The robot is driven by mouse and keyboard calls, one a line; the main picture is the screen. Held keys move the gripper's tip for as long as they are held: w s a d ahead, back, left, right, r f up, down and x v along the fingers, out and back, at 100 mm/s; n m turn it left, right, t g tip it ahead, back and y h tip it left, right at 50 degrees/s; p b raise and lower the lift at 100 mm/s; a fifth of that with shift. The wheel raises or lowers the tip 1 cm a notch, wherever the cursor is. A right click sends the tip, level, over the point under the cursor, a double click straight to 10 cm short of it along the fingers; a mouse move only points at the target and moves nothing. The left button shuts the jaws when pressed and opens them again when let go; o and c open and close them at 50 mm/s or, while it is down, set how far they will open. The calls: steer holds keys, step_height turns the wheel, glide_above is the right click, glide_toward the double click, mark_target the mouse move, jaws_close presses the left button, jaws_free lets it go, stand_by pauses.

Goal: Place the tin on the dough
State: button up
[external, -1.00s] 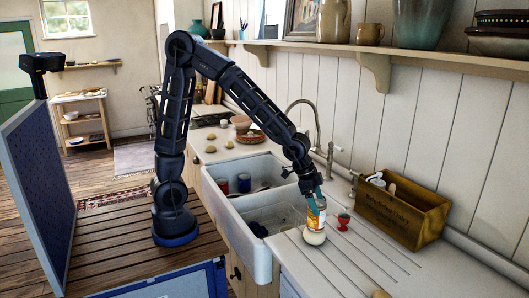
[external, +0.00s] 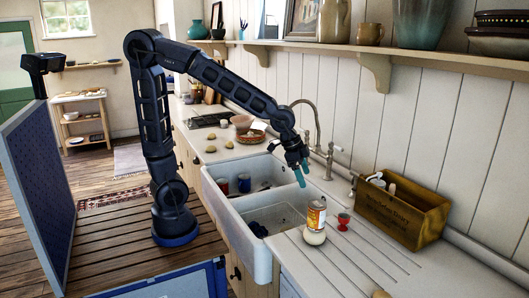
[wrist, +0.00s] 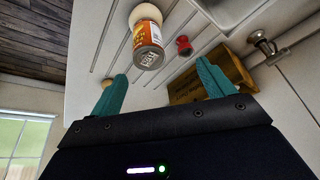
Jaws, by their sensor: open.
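The tin (external: 316,213), with an orange and white label, stands roughly upright on a pale round dough ball (external: 314,237) on the ridged drainboard right of the sink. In the wrist view the tin (wrist: 149,42) shows its metal end towards me, with the dough (wrist: 145,14) against its other end. My gripper (external: 302,178) is open and empty, with teal fingers, above and to the left of the tin and clear of it. In the wrist view the fingers of my gripper (wrist: 161,70) are wide apart with nothing between them.
A red egg cup (external: 343,221) stands just right of the tin. A wooden crate (external: 402,213) is farther right against the wall. The white double sink (external: 255,262) and its tap (external: 316,130) are left and behind. Another dough piece (external: 380,294) lies at the front edge.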

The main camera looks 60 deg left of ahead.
steer(key=s+a+r+n+t+y, duration=0.1)
steer(key=s+a+r+n, duration=0.15)
steer(key=a, duration=0.55)
steer(key=s+a+r+n+y, duration=0.1)
steer(key=s+a+r, duration=0.15)
steer(key=a, duration=0.65)
steer(key=s+a+n, duration=0.5)
steer(key=s+a, duration=0.7)
steer(key=a, duration=0.2)
steer(key=shift+s+a+r+y, duration=0.2)
steer(key=shift+s+a+y, duration=0.15)
steer(key=shift+s+y, duration=0.05)
